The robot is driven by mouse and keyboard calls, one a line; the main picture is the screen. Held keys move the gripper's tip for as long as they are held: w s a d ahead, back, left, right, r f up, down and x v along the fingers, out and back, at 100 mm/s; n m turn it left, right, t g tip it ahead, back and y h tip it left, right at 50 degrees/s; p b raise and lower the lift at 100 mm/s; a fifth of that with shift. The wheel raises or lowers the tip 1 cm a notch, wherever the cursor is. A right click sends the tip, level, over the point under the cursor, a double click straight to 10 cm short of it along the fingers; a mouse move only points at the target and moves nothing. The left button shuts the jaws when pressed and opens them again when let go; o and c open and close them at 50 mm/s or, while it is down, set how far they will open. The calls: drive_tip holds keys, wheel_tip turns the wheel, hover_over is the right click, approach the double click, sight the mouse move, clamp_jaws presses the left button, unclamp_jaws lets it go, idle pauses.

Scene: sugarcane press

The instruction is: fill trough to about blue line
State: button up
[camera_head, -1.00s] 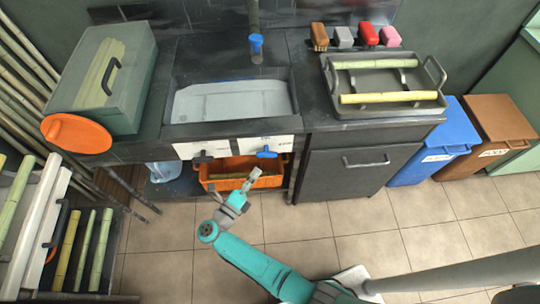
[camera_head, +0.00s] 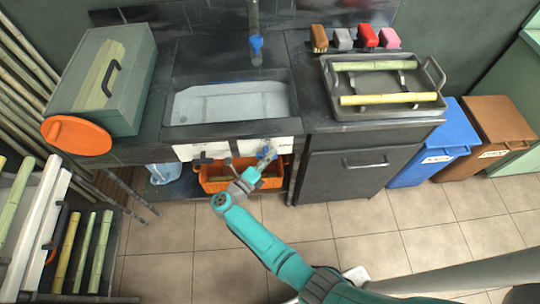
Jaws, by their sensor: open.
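The trough (camera_head: 287,78) is a dark-rimmed basin set in the counter. Its inside looks pale grey-blue; I cannot make out a clear blue line or the exact water level. A tap with a blue end (camera_head: 256,44) stands behind it. On the white front panel (camera_head: 225,148) below the trough are a black lever (camera_head: 202,160) and a blue lever (camera_head: 264,151). My gripper (camera_head: 263,162) is open at the blue lever and partly covers it. I cannot tell whether it touches the lever.
An orange crate (camera_head: 213,185) sits under the counter, behind my arm. A grey-green box (camera_head: 128,75) and orange disc (camera_head: 76,136) are left of the trough. A tray with cane pieces (camera_head: 386,110) is at right. Blue (camera_head: 430,150) and brown bins (camera_head: 492,128) stand beyond. The tiled floor is open.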

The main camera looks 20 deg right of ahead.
drive_tip(key=shift+w+d, duration=0.15)
drive_tip(key=shift+d, duration=0.1)
clamp_jaws()
drive_tip(key=shift+r+n+t+h, duration=0.1)
drive_tip(key=shift+n+t+h, duration=0.2)
drive_tip(key=shift+n+h, duration=0.4)
unclamp_jaws()
drive_tip(key=v, duration=1.2)
